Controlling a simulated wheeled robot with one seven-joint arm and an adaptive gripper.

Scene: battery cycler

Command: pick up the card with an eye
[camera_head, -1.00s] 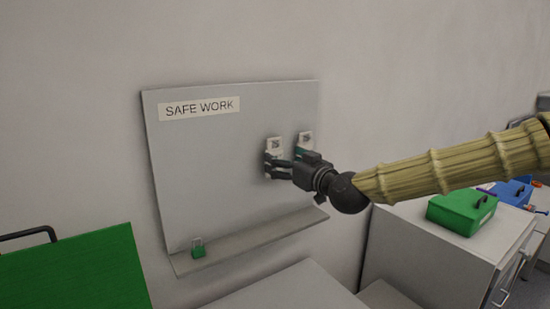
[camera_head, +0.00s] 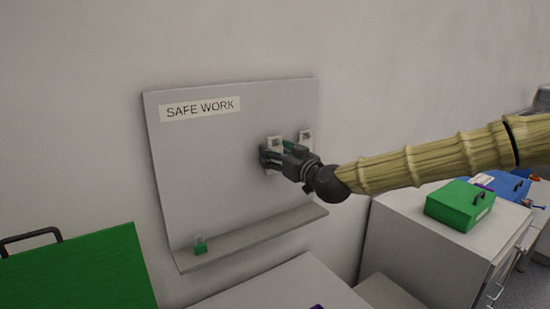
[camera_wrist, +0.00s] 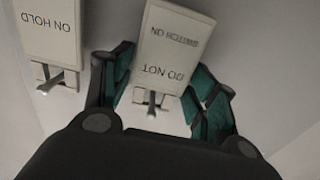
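Two pale cards hang side by side on the grey board. In the wrist view they appear upside down. One card (camera_wrist: 172,45) reads "DO NOT" with a smaller, blurred line, and sits between the fingers of my gripper (camera_wrist: 163,92). The other card (camera_wrist: 48,30) reads "ON HOLD" and is outside the fingers. In the head view the left card (camera_head: 274,141) is partly covered by my gripper (camera_head: 272,156), and the right card (camera_head: 306,134) is beside it. My fingers are spread around the first card; a firm grip does not show. I cannot make out an eye on either card.
The "SAFE WORK" board (camera_head: 210,165) has a ledge (camera_head: 260,236) below, with a small green padlock (camera_head: 200,246) at its left. Pegs (camera_wrist: 152,102) show below the cards in the wrist view. A green box (camera_head: 460,205) stands on the right cabinet.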

